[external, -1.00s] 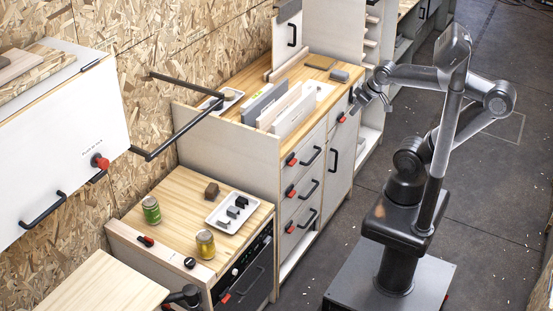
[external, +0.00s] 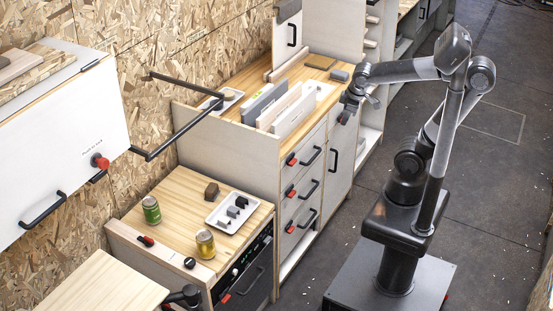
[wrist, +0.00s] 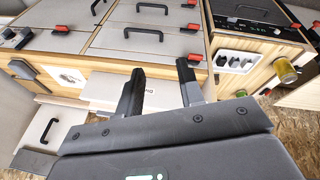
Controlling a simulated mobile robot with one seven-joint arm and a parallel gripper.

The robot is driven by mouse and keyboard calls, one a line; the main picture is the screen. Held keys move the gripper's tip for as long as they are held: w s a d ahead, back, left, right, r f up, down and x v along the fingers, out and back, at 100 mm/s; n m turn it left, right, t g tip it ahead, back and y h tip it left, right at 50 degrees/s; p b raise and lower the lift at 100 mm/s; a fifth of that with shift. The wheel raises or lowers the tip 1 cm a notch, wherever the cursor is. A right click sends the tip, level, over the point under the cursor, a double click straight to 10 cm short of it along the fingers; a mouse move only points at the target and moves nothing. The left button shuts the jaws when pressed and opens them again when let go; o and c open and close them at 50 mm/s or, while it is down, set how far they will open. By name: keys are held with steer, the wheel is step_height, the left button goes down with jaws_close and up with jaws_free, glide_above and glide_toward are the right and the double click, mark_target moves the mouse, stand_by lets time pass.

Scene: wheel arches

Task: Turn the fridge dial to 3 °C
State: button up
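A low unit with a black front (external: 262,262) stands at the lower middle of the external view, with a handle and a small display strip; its black front also shows at the top right of the wrist view (wrist: 262,40). A small black round knob (external: 190,262) sits on the ledge beside its wooden top. I cannot tell whether this is the fridge dial, and no 3 °C mark is readable. My gripper (external: 359,106) is open and empty, in front of the tall cabinet door, well away from the knob. Its two fingers stand apart in the wrist view (wrist: 160,84).
Drawers with black handles and red latches (external: 291,190) line the counter. A black bar (external: 180,134) juts from the wall. The floor between is clear.

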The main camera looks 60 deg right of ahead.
mark_target(269, 241)
steer(key=w+a+f+n+t+h, duration=0.1)
steer(key=w+a+f+n+h, duration=0.3)
steer(key=f+n, duration=0.35)
steer(key=w+a+f+n+h, duration=0.2)
steer(key=w+a+f+n, duration=0.35)
steer(key=f+n, duration=0.2)
steer(key=w+a+f+n+t+h, duration=0.1)
steer(key=w+a+f+n+h, duration=0.2)
steer(key=a+f+n, duration=0.4)
steer(key=s+a+f+n+t+y, duration=0.3)
steer(key=f+n+t, duration=0.1)
steer(key=f+n, duration=0.55)
steer(key=s+a+f+n+t+y, duration=0.2)
steer(key=a+f+n+t+y, duration=0.2)
steer(key=f+n, duration=0.55)
steer(key=s+a+f+n+t+y, duration=0.3)
steer(key=f+n+t, duration=0.2)
steer(key=f+n, duration=0.5)
steer(key=shift+m, duration=0.4)
steer(key=w, duration=1.1)
steer(key=shift+a+f, duration=0.2)
steer(key=shift+f, duration=0.2)
steer(key=shift+c, duration=0.4)
jaws_close()
